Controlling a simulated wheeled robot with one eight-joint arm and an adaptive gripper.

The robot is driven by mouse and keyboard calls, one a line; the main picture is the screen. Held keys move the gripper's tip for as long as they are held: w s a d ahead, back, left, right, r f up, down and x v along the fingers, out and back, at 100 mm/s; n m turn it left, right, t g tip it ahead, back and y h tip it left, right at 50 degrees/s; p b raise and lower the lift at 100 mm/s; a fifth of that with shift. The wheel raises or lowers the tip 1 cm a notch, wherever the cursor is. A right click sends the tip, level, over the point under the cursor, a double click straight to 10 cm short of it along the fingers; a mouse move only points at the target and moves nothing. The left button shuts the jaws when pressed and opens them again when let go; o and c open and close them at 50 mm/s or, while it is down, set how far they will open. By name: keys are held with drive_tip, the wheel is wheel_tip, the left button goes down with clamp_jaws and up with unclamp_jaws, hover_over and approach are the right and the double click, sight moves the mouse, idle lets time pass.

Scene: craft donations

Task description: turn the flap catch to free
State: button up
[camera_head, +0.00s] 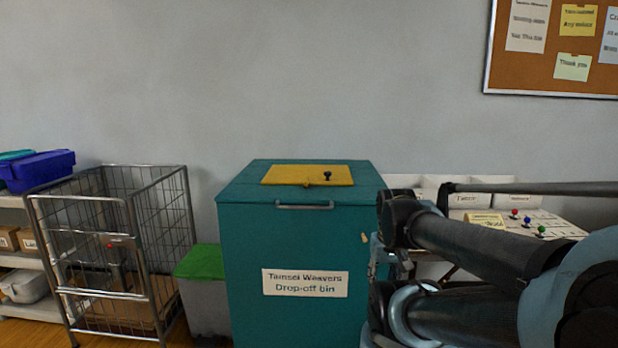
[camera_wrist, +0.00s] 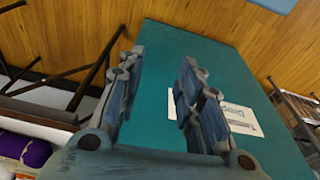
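The teal drop-off bin (camera_head: 242,255) stands against the wall, with a yellow flap (camera_head: 290,174) lying flat on its top. A small black knob (camera_head: 327,175) sits upright near the flap's right side. A small tan piece (camera_head: 364,238) is on the upper right of the bin's front; I cannot tell which of these is the catch. My gripper (camera_wrist: 162,55) is open and empty in the wrist view, with the bin's teal front (camera_wrist: 190,40) beyond its fingers. In the head view my arm hides most of the gripper, at the bin's right edge. Neither flap nor knob shows in the wrist view.
A wire cage trolley (camera_head: 160,215) and a green-lidded grey box (camera_head: 205,300) stand left of the bin. A bar handle (camera_head: 304,206) crosses the bin's upper front. A table with coloured knobs (camera_head: 527,222) is at right, partly behind my arm. The space above the flap is clear.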

wheel_tip(320, 180, up, 38)
drive_tip(key=g, duration=0.2)
hover_over(306, 178)
drive_tip(key=shift+m, duration=0.3)
drive_tip(key=f, duration=1.7)
drive_tip(key=shift+s+d+f, duration=0.1)
drive_tip(key=shift+s+f, duration=0.2)
clamp_jaws()
